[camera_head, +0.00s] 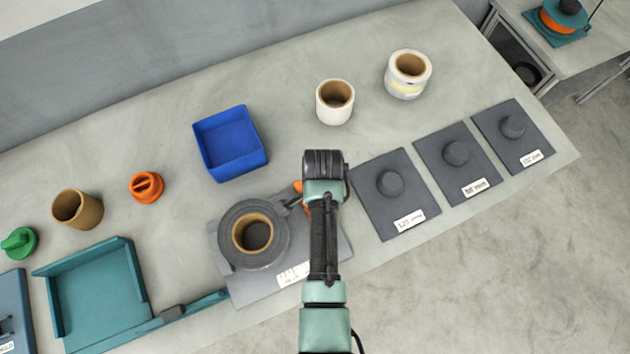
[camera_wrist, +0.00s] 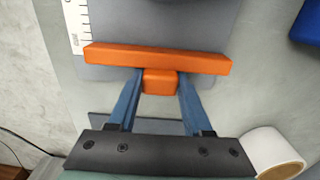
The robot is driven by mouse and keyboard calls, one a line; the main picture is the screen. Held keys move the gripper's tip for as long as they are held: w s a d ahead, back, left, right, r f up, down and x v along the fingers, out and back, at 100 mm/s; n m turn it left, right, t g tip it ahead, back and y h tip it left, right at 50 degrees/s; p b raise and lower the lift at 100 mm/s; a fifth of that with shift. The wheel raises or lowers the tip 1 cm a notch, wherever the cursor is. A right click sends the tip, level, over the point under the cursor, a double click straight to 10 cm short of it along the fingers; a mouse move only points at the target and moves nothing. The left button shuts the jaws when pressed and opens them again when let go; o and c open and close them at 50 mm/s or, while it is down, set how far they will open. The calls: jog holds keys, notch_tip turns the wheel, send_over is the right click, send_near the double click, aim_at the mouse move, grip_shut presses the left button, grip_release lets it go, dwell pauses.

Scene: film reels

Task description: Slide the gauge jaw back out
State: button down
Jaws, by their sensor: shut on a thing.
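The orange gauge jaw (camera_wrist: 155,58) is a long bar with a short block handle in the wrist view. My gripper (camera_wrist: 160,84) is shut on that handle, one blue finger on each side. The bar lies across the grey gauge plate (camera_wrist: 150,25), which has a white scale (camera_wrist: 75,25) along one edge. In the head view only bits of the orange jaw (camera_head: 299,187) show beside my wrist, which hides the rest. A dark grey reel with a tan core (camera_head: 254,235) sits on the plate (camera_head: 255,287), left of the jaw. Whether jaw and reel touch is hidden.
A blue bin (camera_head: 230,143) stands behind the gauge. Grey pads with round knobs (camera_head: 389,184) lie to the right. White rolls (camera_head: 335,101) stand further back. A teal tray (camera_head: 95,290), an orange knobbed piece (camera_head: 146,187) and a brown tube (camera_head: 77,208) are at left.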

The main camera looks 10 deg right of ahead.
jog(key=shift+c, duration=1.6)
grip_release()
jog(key=shift+d, duration=0.2)
notch_tip(320, 180, up, 13)
jog(key=shift+b, duration=0.45)
jog(key=shift+w, duration=0.1)
